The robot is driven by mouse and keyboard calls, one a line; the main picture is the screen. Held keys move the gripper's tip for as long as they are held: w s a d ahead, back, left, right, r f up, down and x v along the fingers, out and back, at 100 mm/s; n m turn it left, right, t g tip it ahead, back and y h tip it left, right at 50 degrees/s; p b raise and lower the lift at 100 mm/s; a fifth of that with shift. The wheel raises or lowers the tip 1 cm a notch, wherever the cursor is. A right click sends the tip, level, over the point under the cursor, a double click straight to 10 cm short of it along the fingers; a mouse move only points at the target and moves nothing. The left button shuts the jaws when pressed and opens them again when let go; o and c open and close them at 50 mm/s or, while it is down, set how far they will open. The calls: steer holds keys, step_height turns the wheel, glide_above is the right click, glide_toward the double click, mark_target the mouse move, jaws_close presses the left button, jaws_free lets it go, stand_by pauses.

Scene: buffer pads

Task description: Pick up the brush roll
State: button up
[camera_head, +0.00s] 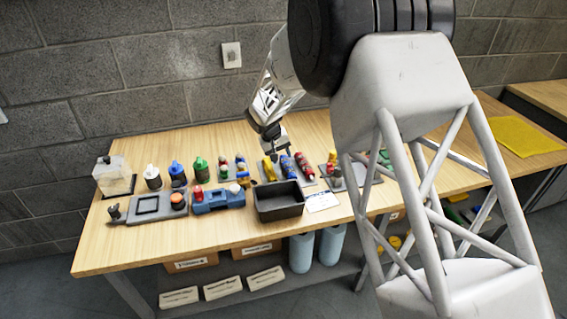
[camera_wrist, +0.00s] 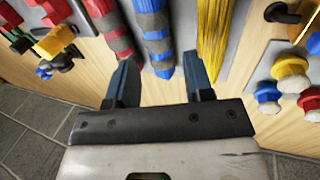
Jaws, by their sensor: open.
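Three long rolls lie side by side on a grey pad (camera_wrist: 180,22). In the wrist view they are a red roll with grey bands (camera_wrist: 108,25), a blue roll with grey bands (camera_wrist: 154,35) and a yellow bristly roll (camera_wrist: 211,35). In the head view the yellow (camera_head: 268,169), blue (camera_head: 287,166) and red (camera_head: 304,164) rolls are at the back middle of the table. I cannot tell which one is the brush roll. My gripper (camera_wrist: 161,70) is open and empty, with the blue roll's near end between its fingers in the picture. The head view shows my gripper (camera_head: 273,148) above the pad.
A dark open bin (camera_head: 280,212) stands in front of the pad on the wooden table (camera_head: 130,240). A blue caddy (camera_head: 218,207) and several bottles (camera_head: 200,170) are to the left. Small coloured knobs (camera_wrist: 291,68) sit on another pad beside the rolls.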

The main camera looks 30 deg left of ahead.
steer(key=v, duration=0.6)
stand_by(0.9)
steer(key=d+r+m, duration=0.1)
steer(key=d+r, duration=0.5)
steer(key=d, duration=0.4)
steer(key=d+r+m, duration=0.1)
steer(key=d+r, duration=0.5)
steer(key=d, duration=0.3)
steer(key=s+d+r+m+y, duration=0.1)
steer(key=s+d+r, duration=0.25)
steer(key=d, duration=0.65)
steer(key=s+d+r+m, duration=0.25)
steer(key=d+r, duration=0.25)
steer(key=d, duration=0.6)
steer(key=s+d+r+m+y, duration=0.1)
steer(key=s+d+r, duration=0.1)
steer(key=s+d, duration=1.25)
steer(key=s+d+f+m, duration=0.1)
steer(key=s+d, duration=0.3)
steer(key=s, duration=0.3)
steer(key=s+d+f+m, duration=0.1)
steer(key=s+d, duration=0.4)
steer(key=s, duration=0.3)
steer(key=shift+s+d+f+m, duration=0.25)
steer(key=shift+f+m, duration=0.1)
